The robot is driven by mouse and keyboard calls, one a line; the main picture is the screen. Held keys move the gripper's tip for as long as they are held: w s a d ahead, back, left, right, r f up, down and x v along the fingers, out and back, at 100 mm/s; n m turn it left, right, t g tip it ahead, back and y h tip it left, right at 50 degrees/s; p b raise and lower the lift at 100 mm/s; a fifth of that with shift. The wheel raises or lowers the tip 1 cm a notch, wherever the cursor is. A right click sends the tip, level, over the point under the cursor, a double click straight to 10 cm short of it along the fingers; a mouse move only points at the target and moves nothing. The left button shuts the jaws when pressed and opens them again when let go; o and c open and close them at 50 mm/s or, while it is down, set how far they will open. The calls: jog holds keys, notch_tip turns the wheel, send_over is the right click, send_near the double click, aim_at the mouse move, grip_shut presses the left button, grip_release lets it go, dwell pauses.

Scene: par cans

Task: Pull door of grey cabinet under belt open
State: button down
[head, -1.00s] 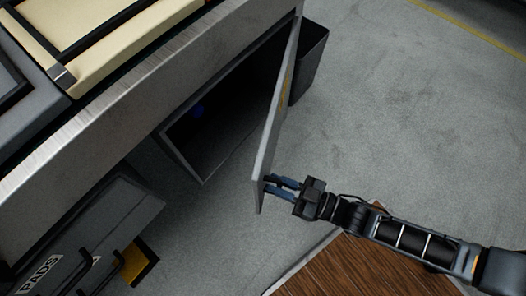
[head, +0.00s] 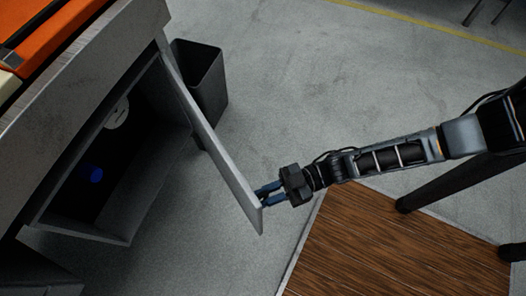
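The grey cabinet (head: 140,198) stands under the belt structure (head: 70,85) at the left in the head view. Its door (head: 212,140) stands wide open, swung out to the right, and is seen nearly edge-on. The dark inside shows a round pale disc (head: 117,112) and a blue spot (head: 96,174). My gripper (head: 264,194) is at the door's free edge, its blue fingers pointing left. The fingertips are at or against the door's end; whether they clamp a handle there is hidden.
A black bin (head: 205,75) stands behind the open door. A wooden board (head: 385,245) lies on the floor below my arm. Dark legs (head: 455,185) stand at the right. Grey floor (head: 310,85) is clear beyond the door.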

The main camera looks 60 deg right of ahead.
jog(key=s+d+n+g+y+b, duration=0.1)
jog(key=d+n+g+b, duration=0.1)
jog(key=d, duration=0.8)
jog(key=s+d+n+g+y+b, duration=0.2)
jog(key=d+g+b, duration=0.2)
jog(key=d, duration=0.7)
jog(key=shift+d+n+y+b, duration=0.3)
jog(key=shift+b, duration=0.9)
jog(key=shift+f, duration=0.1)
jog(key=c, duration=1.2)
grip_release()
jog(key=v, duration=0.7)
jog(key=shift+d, duration=0.4)
jog(key=shift+s, duration=0.1)
